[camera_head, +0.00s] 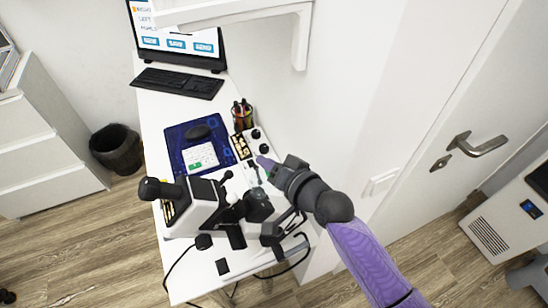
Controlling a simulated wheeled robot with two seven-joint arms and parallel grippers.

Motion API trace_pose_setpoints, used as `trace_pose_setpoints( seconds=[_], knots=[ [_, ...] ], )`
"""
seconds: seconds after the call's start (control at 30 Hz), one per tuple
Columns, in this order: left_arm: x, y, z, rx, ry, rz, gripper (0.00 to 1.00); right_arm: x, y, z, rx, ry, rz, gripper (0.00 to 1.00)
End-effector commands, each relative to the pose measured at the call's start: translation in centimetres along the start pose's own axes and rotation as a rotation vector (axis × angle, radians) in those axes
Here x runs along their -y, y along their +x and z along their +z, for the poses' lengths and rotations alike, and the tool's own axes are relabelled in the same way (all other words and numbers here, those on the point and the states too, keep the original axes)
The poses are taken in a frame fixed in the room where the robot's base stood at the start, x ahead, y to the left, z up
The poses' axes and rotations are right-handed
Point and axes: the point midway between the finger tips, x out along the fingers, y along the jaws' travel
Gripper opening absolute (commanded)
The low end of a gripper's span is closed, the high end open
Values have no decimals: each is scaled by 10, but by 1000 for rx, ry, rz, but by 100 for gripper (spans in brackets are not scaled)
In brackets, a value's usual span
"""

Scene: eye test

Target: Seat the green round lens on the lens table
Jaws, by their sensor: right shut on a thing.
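My right gripper (264,168) comes in on its purple arm from the lower right. It is shut, with a small greenish patch at its jaws that seems to be the green round lens; the lens's outline is too small to make out. The gripper is over the right side of the white desk, just beyond a white and black optical instrument (197,206). The instrument's black knobs and parts point toward the gripper. I cannot make out the lens table on it clearly. My left gripper is not in view.
A blue mat (177,153) with a black mouse and a white card lies on the desk (157,113). Beside it are a yellowish slotted holder (240,147), black round things (263,148) and a pen cup (242,116). Keyboard (177,83) and monitor are behind. A wall bounds the right.

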Motion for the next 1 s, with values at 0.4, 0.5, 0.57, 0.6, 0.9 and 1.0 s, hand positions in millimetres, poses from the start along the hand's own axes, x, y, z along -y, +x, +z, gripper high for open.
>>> trace_pose_setpoints(
  seconds=[0.4, 0.5, 0.57, 0.6, 0.9, 1.0],
  knots=[
    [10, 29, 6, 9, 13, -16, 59, -6, 19, 45, 1, 2, 0, 0],
    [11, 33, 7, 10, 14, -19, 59, -7, 23, 55, 2, 1, 1, 0],
    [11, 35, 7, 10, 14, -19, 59, -8, 25, 60, 1, 2, 0, 0],
    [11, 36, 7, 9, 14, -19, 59, -8, 26, 63, 0, 1, 0, 0],
    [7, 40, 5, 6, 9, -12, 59, -8, 30, 72, 1, -1, -1, 0],
    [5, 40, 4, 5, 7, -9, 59, -8, 30, 72, 0, -1, -1, 0]
  ],
)
